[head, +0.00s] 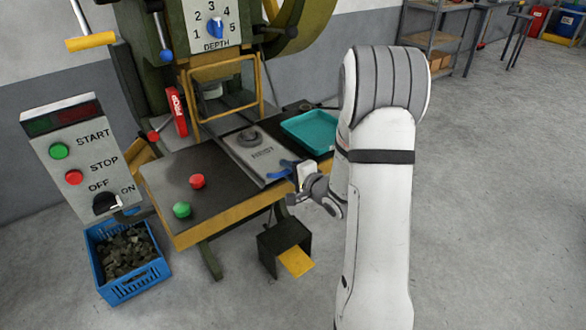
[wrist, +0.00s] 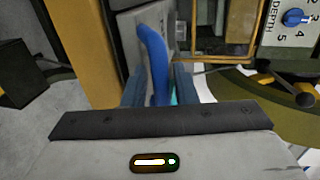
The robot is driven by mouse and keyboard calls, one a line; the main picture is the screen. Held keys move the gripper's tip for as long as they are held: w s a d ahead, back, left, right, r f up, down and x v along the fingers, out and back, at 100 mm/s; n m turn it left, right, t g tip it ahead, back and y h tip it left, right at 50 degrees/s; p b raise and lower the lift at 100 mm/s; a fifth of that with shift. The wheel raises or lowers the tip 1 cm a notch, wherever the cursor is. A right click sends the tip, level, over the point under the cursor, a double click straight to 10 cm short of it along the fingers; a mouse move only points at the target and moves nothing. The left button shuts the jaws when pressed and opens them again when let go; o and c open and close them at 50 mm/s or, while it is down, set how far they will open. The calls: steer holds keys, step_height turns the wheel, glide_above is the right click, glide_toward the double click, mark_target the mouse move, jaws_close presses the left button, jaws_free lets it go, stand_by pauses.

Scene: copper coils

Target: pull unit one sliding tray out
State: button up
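The sliding tray (head: 255,150) is a grey plate with a round fitting on top, lying in the dark press table. A blue handle (head: 279,174) is at its front edge. My gripper (head: 294,172) is at this handle, and my wrist partly hides it in the head view. In the wrist view the blue handle (wrist: 157,65) runs between the two fingers of my gripper (wrist: 160,88). The fingers look apart, with a narrow gap at the right of the handle. Contact with the handle cannot be made out.
A teal tray (head: 311,129) lies on the table, behind and right of the handle. Red (head: 197,181) and green (head: 182,210) buttons stand at the front left. A pedal box (head: 284,243) is on the floor below. Open floor lies to the right.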

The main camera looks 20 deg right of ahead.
steer(key=shift+o, duration=0.5)
steer(key=shift+d, duration=0.2)
steer(key=shift+d, duration=0.1)
steer(key=p+v, duration=0.1)
steer(key=v, duration=0.6)
steer(key=shift+s, duration=0.3)
steer(key=shift+r, duration=0.2)
